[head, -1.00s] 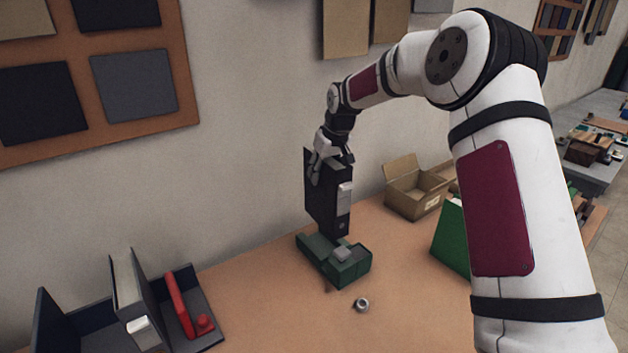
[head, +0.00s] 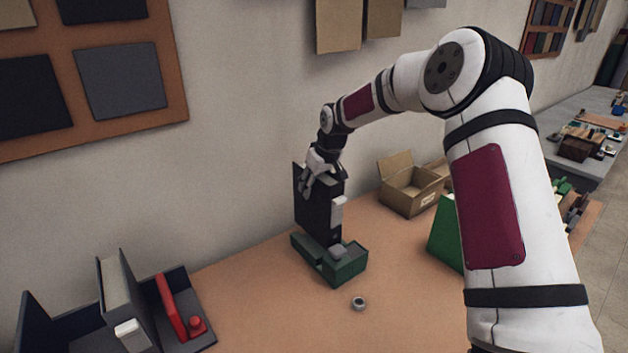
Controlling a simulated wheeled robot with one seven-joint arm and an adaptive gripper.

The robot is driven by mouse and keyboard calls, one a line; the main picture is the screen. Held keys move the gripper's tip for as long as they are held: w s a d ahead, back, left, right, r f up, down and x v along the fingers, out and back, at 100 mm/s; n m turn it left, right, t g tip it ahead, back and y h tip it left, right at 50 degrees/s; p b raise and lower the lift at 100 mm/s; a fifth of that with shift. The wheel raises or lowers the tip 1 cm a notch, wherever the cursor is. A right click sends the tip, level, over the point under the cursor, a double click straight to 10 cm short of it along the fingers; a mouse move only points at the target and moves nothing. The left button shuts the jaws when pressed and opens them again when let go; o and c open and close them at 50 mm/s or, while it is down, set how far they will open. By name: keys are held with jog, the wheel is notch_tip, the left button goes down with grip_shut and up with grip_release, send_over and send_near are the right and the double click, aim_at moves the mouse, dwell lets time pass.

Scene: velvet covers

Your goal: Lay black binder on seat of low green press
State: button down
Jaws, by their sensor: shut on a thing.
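The black binder (head: 317,213) is upright in my gripper (head: 321,182), with a light label on its narrow side. My gripper is shut on its upper edge from above. The low green press (head: 345,268) stands on the table below. The binder's lower edge is at the press's seat and hides part of it. I cannot tell whether the binder touches the seat. A small grey block (head: 338,252) shows on the press in front of the binder.
A small metal ring (head: 359,303) lies in front of the press. An open cardboard box (head: 411,190) and a green object (head: 444,240) stand to the right. At the left are a dark organiser (head: 190,283) and a red piece (head: 170,300). The table's front middle is clear.

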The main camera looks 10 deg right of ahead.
aim_at(325, 176)
jog(key=shift+f+b, duration=0.45)
jog(key=shift+f, duration=1.65)
jog(key=c, duration=0.8)
grip_release()
jog(key=v, duration=1.2)
